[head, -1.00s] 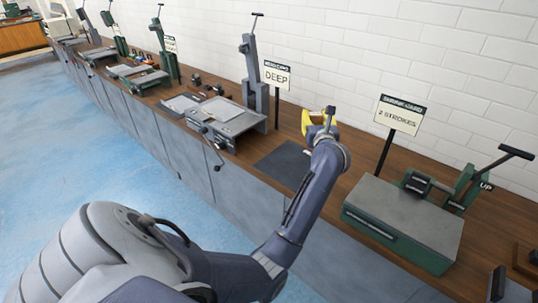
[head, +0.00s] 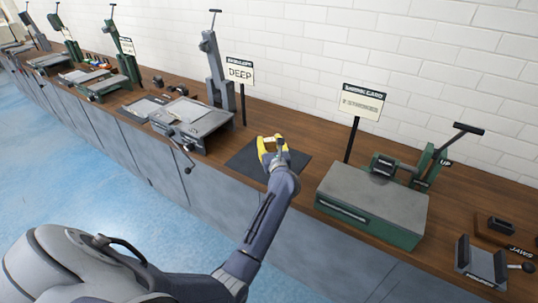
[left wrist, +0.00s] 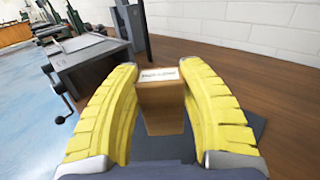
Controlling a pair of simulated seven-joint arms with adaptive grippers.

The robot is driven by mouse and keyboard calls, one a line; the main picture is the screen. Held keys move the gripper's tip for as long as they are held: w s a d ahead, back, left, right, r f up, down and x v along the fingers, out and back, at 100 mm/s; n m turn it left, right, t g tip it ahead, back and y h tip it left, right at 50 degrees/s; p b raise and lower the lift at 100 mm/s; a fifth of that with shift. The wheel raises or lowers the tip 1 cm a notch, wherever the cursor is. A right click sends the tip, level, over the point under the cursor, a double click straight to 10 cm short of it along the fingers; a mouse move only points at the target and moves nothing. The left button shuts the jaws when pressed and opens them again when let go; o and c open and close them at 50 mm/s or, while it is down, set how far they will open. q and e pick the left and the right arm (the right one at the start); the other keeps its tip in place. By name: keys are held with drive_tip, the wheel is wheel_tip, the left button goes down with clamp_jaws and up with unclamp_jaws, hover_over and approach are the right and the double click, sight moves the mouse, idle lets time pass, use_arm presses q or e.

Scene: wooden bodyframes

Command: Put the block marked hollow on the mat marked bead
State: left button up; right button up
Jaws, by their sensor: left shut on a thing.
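My left gripper (head: 271,147), with yellow fingers, is over the dark grey mat (head: 242,162) in the head view. In the left wrist view its fingers are shut on a wooden block (left wrist: 161,108) with a pale label on top that seems to read "hollow". The dark mat (left wrist: 240,124) shows behind and to the right of the block there. I cannot tell whether the block touches the mat. No marking on the mat can be read. In the head view the block is hardly visible behind the fingers. My right gripper is not in view.
A grey press (head: 193,122) with a "DEEP" sign (head: 240,73) stands left of the mat. A green-based machine (head: 375,205) stands to its right, with a sign (head: 362,103) behind. A small vise (head: 482,262) is at far right. The white brick wall bounds the bench.

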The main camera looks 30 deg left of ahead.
use_arm(q)
drive_tip(key=shift+f, duration=2.95)
drive_tip(key=o, duration=1.2)
drive_tip(key=shift+f, duration=0.15)
